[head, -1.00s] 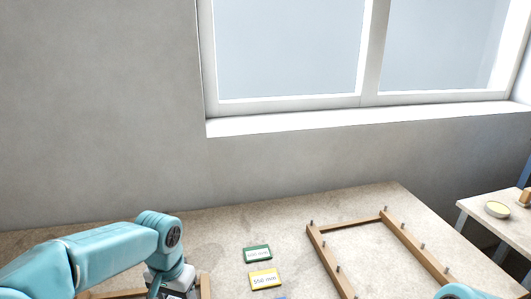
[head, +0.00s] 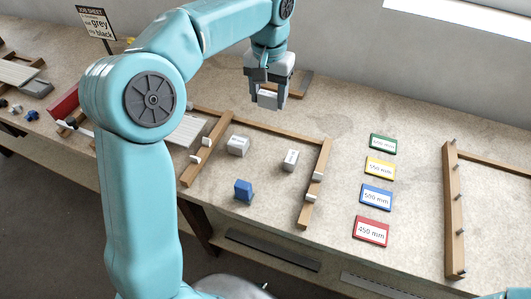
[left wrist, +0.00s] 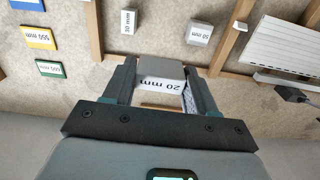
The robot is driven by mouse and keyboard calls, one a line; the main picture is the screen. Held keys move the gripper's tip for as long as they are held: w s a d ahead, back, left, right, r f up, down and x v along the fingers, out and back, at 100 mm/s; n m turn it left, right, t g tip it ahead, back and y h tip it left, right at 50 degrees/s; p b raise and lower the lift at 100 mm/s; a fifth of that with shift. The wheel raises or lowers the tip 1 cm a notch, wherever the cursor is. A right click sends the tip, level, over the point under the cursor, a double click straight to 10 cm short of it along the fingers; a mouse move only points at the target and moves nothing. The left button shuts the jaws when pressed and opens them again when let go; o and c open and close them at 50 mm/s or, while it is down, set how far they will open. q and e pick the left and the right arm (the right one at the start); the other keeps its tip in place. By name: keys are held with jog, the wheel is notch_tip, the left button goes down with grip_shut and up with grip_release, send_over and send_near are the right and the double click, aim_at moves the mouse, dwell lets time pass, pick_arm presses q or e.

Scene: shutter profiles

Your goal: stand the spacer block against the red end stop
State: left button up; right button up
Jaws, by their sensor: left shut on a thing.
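My left gripper (head: 268,98) is shut on a pale block marked 20 mm, the spacer block (left wrist: 164,80), as the left wrist view shows. It holds the block above the table near the back rail of a wooden frame (head: 213,128). In the head view the block (head: 268,99) shows between the fingers. A red piece (head: 62,105) lies at the far left, partly hidden by my left arm; I cannot tell for sure if it is the red end stop. My right gripper is out of view.
A white 50 mm block (left wrist: 199,33), a white 30 mm block (left wrist: 128,22) and a blue block (head: 243,190) stand in the frame. Coloured length cards (head: 376,197) lie right of it, before another wooden frame (head: 453,205). A job sheet sign (head: 95,22) stands back left.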

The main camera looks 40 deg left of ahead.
aim_at(265, 156)
pick_arm(q)
jog(key=f, duration=1)
jog(key=a+f, duration=0.1)
jog(key=f, duration=0.4)
jog(key=shift+s, duration=0.2)
notch_tip(265, 156, down, 5)
jog(key=shift+r, duration=0.1)
jog(key=shift+f, duration=0.2)
jog(key=o, duration=1.2)
jog(key=shift+w, duration=0.1)
jog(key=shift+r, duration=0.1)
